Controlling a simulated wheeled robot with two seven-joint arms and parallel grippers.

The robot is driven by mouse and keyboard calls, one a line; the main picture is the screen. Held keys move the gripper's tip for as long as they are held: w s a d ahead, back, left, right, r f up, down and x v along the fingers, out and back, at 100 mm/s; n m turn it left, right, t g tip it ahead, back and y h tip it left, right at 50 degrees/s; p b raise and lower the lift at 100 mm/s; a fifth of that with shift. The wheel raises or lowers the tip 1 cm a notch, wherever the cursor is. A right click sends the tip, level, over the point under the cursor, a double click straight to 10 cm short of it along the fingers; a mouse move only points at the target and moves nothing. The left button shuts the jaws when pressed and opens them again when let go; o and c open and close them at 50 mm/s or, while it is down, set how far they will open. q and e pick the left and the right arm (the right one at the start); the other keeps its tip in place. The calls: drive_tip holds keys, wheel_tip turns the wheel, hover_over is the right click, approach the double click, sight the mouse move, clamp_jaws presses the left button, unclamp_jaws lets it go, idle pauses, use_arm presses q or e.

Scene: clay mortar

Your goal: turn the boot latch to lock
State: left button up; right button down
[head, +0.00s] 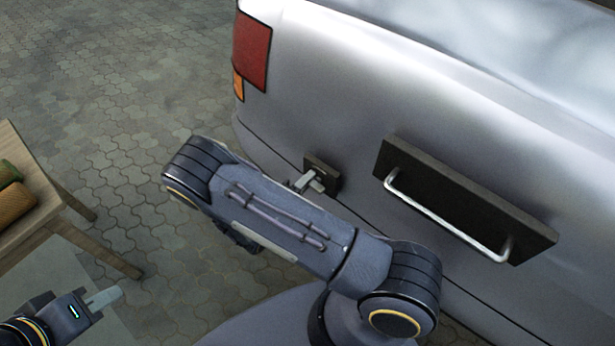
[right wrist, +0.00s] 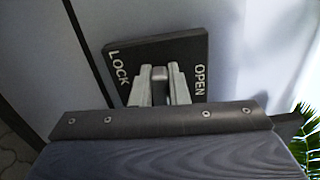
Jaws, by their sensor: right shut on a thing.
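The boot latch's dark plate (head: 333,170) is on the silver car's rear. In the right wrist view the plate (right wrist: 185,50) reads LOCK on the left and OPEN on the right. A grey latch knob (right wrist: 159,73) stands out between the two words. My right gripper (right wrist: 160,88) is shut on the knob, one finger on each side. In the head view my right forearm hides most of that gripper; pale metal shows at the latch.
A dark panel with a silver handle bar (head: 440,220) is right of the latch on the car (head: 350,60). A wooden table (head: 50,215) with rolled brownish and green items (head: 14,203) stands at the left. Paved ground (head: 120,80) is clear between table and car.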

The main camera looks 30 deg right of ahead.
drive_tip(key=shift+f+n, duration=0.2)
drive_tip(key=shift+n, duration=0.4)
drive_tip(key=c, duration=1.4)
unclamp_jaws()
drive_tip(key=v, duration=0.8)
drive_tip(key=shift+r, duration=0.1)
